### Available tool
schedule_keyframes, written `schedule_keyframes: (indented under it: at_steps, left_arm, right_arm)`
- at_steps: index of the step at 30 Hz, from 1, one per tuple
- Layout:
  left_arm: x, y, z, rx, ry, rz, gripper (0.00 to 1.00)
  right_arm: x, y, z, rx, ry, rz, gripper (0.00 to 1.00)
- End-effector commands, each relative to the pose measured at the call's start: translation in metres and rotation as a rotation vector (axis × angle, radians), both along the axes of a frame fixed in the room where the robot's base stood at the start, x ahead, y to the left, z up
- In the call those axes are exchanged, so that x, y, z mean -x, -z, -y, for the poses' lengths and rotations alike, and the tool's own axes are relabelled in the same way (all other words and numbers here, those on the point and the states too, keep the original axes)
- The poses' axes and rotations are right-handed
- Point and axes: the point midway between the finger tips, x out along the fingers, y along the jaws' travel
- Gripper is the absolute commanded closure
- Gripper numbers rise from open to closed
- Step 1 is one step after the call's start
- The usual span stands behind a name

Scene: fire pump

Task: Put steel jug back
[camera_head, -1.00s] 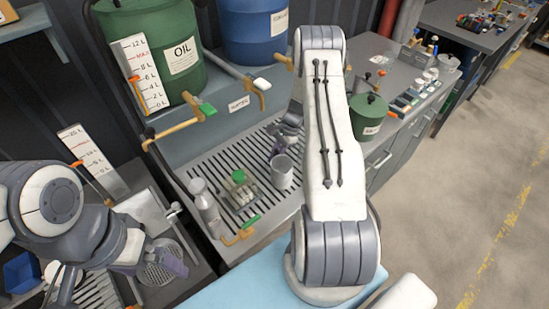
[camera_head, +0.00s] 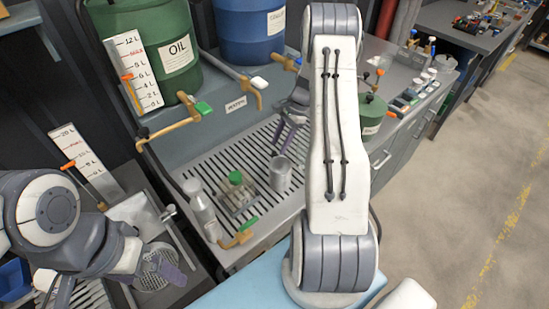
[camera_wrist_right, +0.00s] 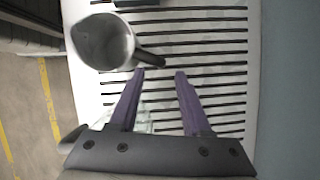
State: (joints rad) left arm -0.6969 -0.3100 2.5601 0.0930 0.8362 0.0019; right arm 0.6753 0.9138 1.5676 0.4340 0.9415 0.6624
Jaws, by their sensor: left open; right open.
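The steel jug (camera_head: 281,174) stands upright on the slatted drain grate (camera_head: 232,152) in the head view. In the right wrist view the jug (camera_wrist_right: 103,42) is at upper left, with its dark handle pointing right. My right gripper (camera_head: 283,138) is open and empty just behind the jug, partly hidden by my right arm. In its wrist view the purple fingers (camera_wrist_right: 159,73) end near the handle's tip; the jug is not between them. My left gripper (camera_head: 172,264) is open at lower left, beside a round perforated strainer (camera_head: 153,272).
A grey bottle (camera_head: 202,208) and a green-capped glass container (camera_head: 236,190) stand left of the jug. Brass taps (camera_head: 175,127) jut from the green oil drum (camera_head: 150,50) and blue drum (camera_head: 250,32). A green pot (camera_head: 371,110) stands at right.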

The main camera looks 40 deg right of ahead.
Motion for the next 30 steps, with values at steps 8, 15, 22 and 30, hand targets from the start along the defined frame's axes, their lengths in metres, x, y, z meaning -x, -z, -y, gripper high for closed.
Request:
schedule_keyframes:
  at_steps: [8,15,22,30]
  left_arm:
    - [0.000,0.013,0.000,0.000,0.001,0.000,0.00]
    - [0.000,0.013,0.000,0.000,0.001,0.000,0.00]
    - [0.000,0.013,0.000,0.000,0.001,0.000,0.00]
    - [0.000,0.013,0.000,0.000,0.001,0.000,0.00]
  right_arm:
    - [0.001,-0.036,0.017,0.000,0.002,0.001,0.52]
    - [0.002,-0.042,0.018,-0.001,0.000,-0.001,0.52]
    - [0.002,-0.042,0.018,-0.001,0.000,-0.001,0.52]
    - [0.001,-0.045,0.011,0.015,-0.034,0.008,0.52]
